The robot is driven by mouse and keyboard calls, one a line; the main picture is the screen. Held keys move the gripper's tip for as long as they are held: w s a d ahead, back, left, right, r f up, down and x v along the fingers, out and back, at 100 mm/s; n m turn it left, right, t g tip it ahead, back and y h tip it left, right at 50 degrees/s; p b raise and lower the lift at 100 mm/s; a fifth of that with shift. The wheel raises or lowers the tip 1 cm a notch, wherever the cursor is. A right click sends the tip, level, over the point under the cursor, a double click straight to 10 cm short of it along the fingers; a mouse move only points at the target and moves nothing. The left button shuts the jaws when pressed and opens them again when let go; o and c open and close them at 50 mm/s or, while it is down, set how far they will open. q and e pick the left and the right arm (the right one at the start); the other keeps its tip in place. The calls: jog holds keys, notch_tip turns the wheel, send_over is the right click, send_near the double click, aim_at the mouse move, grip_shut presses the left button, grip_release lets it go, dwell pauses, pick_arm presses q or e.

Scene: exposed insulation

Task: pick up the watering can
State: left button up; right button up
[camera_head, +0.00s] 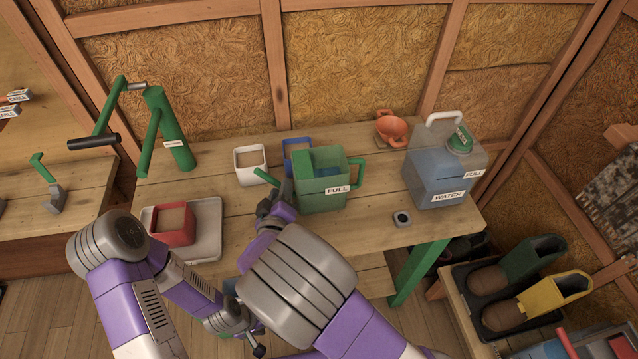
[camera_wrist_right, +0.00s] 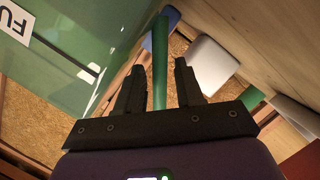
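The watering can (camera_head: 322,195) is a green box-shaped can labelled FULL, upright on the wooden workbench, with a handle on its right and a thin spout (camera_head: 266,177) on its left. My right gripper (camera_head: 275,193) is at the can's left side, by the spout. In the right wrist view, its two black fingers (camera_wrist_right: 160,82) are apart, with the green spout (camera_wrist_right: 160,50) showing between them, and the can's green body (camera_wrist_right: 75,65) fills the left. My left gripper (camera_head: 254,340) hangs low in front of the bench; its fingers are too small to read.
A white square pot (camera_head: 250,176) and a blue one (camera_head: 291,147) stand close behind the can. A blue water container (camera_head: 440,180) is to its right, with an orange pot (camera_head: 391,132) behind. A red pot (camera_head: 172,232) on a tray is at left. The bench's front right is mostly clear.

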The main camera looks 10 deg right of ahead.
grip_shut()
